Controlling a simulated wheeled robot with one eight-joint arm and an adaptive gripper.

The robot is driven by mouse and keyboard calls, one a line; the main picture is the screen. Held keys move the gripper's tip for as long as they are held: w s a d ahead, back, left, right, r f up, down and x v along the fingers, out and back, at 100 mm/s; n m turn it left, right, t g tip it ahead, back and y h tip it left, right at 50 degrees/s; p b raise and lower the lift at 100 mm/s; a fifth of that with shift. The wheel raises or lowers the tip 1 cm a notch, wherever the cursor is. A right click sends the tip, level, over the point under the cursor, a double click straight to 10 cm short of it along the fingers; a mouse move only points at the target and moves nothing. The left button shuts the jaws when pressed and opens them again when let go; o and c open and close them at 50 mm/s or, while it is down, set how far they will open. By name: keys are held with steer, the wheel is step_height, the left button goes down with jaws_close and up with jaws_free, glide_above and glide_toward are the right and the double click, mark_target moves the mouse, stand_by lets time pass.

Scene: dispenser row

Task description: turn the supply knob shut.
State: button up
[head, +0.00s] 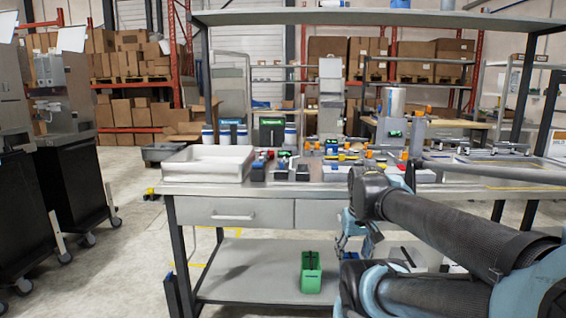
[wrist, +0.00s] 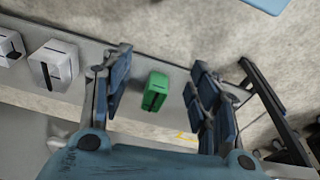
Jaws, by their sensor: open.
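No part is clearly marked as the supply knob, and I cannot tell which one it is. A green box with a dark slot or bar on top (head: 311,272) stands on the lower shelf of the bench. In the wrist view the green box (wrist: 156,91) shows between my fingers, beyond their tips. Two pale boxes with dark bars on top, one nearer (wrist: 54,66) and one at the left edge (wrist: 10,47), sit in line with it. My gripper (wrist: 160,62) is open and empty. In the head view my arm partly hides it and the shelf's right side.
The bench (head: 232,188) has a drawer front above the lower shelf (head: 245,272). A white tray (head: 208,164) and several small parts crowd the bench top. A dark bench leg (wrist: 270,105) stands right of my fingers.

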steer(key=w+a+r+n, duration=0.25)
steer(key=w+r, duration=0.25)
steer(key=r, duration=0.3)
steer(key=w+a+r+n, duration=0.2)
steer(key=w+r+n, duration=0.1)
steer(key=w+r, duration=0.35)
step_height(320, 180, up, 22)
steer(key=n+g, duration=0.2)
steer(key=n, duration=0.9)
glide_above(282, 162)
step_height(282, 162, down, 17)
steer(key=shift+f, duration=0.15)
steer(key=c, duration=1.1)
